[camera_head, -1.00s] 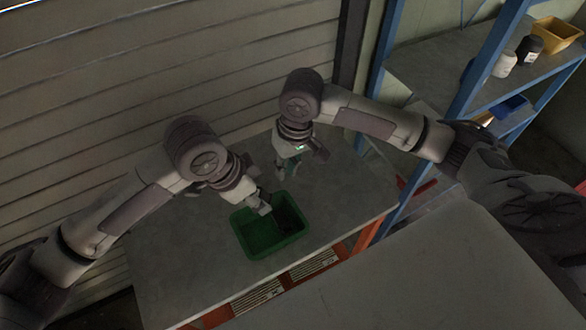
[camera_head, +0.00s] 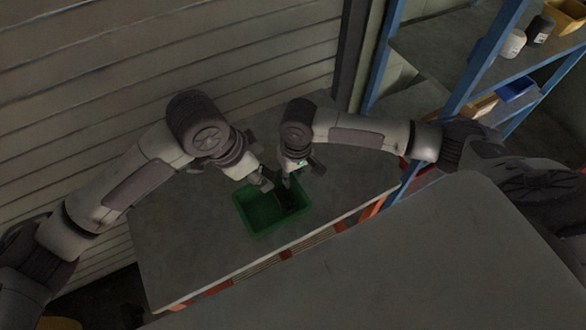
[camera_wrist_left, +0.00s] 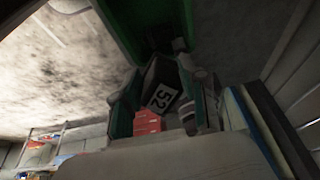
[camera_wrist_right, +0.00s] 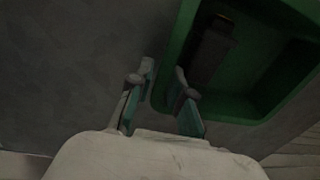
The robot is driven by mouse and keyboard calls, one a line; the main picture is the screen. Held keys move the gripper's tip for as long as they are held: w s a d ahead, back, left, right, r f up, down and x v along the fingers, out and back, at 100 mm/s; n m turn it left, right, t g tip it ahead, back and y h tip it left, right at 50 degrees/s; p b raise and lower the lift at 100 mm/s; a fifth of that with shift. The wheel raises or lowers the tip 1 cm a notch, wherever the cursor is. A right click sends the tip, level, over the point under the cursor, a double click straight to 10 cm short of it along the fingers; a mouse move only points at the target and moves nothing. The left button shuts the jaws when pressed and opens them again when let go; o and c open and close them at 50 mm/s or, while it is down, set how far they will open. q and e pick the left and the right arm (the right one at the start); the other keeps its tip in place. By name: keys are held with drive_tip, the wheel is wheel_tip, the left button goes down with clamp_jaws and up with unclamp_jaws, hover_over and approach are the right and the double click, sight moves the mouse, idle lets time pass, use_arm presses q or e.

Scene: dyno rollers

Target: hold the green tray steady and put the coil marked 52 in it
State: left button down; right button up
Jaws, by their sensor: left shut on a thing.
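The green tray (camera_head: 262,229) sits on the grey table. My left gripper (camera_head: 265,184) is at the tray's back edge in the head view. In the left wrist view it (camera_wrist_left: 165,98) is shut on the dark coil marked 52 (camera_wrist_left: 160,98), whose white label shows; the tray (camera_wrist_left: 118,30) appears beyond. My right gripper (camera_head: 291,178) is close beside it at the tray's back right edge. In the right wrist view its fingers (camera_wrist_right: 163,92) are apart, near the tray's rim (camera_wrist_right: 165,75); contact is unclear. A dark object (camera_wrist_right: 212,50) shows within the tray's outline there.
The grey table (camera_head: 190,235) has bare room left of the tray. A blue-framed shelf (camera_head: 470,80) with containers stands at the right. A slatted wall (camera_head: 90,100) is behind the table. A larger grey surface (camera_head: 400,265) lies in front.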

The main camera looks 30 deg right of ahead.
clamp_jaws()
use_arm(q)
drive_tip(key=f+n+y, duration=0.1)
drive_tip(key=n, duration=0.1)
drive_tip(key=f+n+y, duration=0.1)
drive_tip(key=shift+s+a+n+t, duration=0.1)
drive_tip(key=shift+a+n+t, duration=0.1)
drive_tip(key=shift+n+t, duration=0.15)
use_arm(e)
drive_tip(key=shift+f, duration=0.1)
use_arm(q)
drive_tip(key=f+n, duration=0.1)
drive_tip(key=f, duration=0.1)
drive_tip(key=f+n+y, duration=0.1)
drive_tip(key=f+n, duration=0.1)
drive_tip(key=a+f+n+g+y, duration=0.1)
drive_tip(key=f+n, duration=0.1)
drive_tip(key=f, duration=0.1)
drive_tip(key=shift+s, duration=0.1)
hover_over(262, 214)
drive_tip(key=shift+f, duration=2.35)
